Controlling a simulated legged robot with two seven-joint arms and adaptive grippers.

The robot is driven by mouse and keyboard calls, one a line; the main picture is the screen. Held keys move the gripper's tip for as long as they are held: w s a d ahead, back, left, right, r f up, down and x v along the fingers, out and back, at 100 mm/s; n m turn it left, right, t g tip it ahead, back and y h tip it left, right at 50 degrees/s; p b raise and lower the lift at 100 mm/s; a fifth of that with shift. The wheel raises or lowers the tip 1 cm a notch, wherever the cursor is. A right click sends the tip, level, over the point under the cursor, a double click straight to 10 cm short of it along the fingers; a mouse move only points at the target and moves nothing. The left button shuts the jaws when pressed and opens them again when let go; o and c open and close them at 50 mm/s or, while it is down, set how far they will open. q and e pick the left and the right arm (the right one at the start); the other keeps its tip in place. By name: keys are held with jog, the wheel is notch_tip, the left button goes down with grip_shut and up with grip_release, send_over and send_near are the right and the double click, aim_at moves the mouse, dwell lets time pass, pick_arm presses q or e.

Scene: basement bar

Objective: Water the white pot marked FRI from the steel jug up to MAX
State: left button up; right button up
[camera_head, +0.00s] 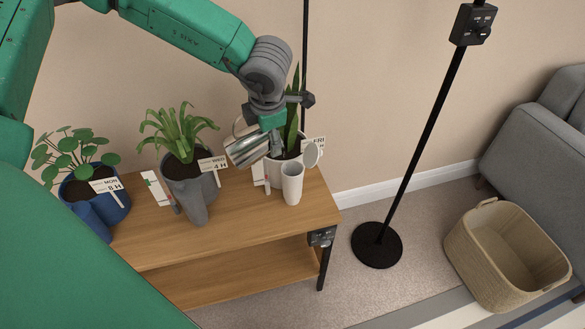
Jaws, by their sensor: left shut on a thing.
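The white pot (275,176) with the FRI tag (317,140) holds an upright striped-leaf plant at the right end of the wooden bench. A white filler tube (292,185) stands at its front, with a round white flap (313,154) beside its top. A small white gauge with a red mark (262,175) is at the pot's left; its level and MAX mark are too small to read. My left gripper (270,120) is shut on the steel jug (247,148), which is tilted in the air left of the white pot. No stream of water shows. My right gripper is out of view.
On the wooden bench (240,214) stand a grey pot (184,187) tagged WED and a blue pot (105,207) tagged MON. A black pole stand (377,245), a woven basket (490,265) and a grey sofa (530,140) are at the right.

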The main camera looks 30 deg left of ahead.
pick_arm(q)
jog(key=shift+f+g+y+b, duration=0.3)
jog(key=shift+f+g+y, duration=0.1)
jog(key=shift+g+y, duration=0.1)
dwell(2.2)
jog(key=shift+w+d+f+p, duration=0.15)
jog(key=shift+w+p, duration=0.05)
jog(key=shift+p, duration=0.35)
dwell(0.4)
jog(key=shift+f+g, duration=0.1)
jog(key=shift+g, duration=0.2)
